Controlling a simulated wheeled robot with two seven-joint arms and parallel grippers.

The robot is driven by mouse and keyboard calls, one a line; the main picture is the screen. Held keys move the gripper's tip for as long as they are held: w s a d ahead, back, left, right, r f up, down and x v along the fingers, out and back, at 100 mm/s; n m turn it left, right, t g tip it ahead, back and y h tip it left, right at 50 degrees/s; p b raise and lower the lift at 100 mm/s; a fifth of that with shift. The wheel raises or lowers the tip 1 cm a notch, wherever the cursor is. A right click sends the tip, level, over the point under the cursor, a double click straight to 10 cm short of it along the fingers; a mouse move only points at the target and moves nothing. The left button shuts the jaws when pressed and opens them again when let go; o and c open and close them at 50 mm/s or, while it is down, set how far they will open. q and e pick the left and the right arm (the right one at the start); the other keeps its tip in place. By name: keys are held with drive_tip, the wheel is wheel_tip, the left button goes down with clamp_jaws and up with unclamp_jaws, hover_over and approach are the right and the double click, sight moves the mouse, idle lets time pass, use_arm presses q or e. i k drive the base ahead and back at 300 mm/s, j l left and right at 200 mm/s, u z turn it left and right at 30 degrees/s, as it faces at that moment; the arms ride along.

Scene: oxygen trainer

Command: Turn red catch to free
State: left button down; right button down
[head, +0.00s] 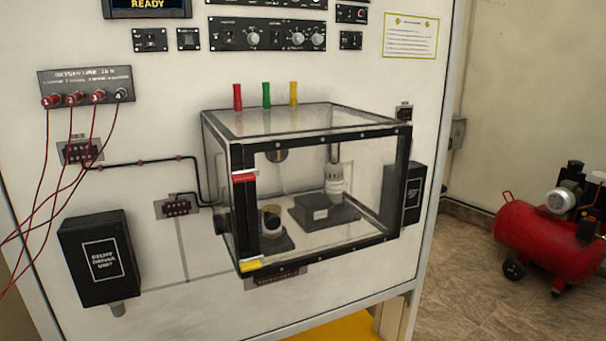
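A small red catch (244,178) sits on the black front frame at the left edge of the clear box (322,118), and it lies about level. A yellow catch (251,265) is at the lower left corner of the same frame. The box's front looks closed. Inside it are a dark block with a pale cylinder (335,183) and a smaller dark round part (271,220). Neither of my grippers shows in the head view.
Red, green and yellow pegs (266,95) stand at the box's top rear. Red cables (45,170) hang at the left by a black relief unit box (98,258). A red compressor (545,232) stands on the floor at right. Space before the box is clear.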

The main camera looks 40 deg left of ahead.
sight(249, 175)
drive_tip(key=u, duration=1.25)
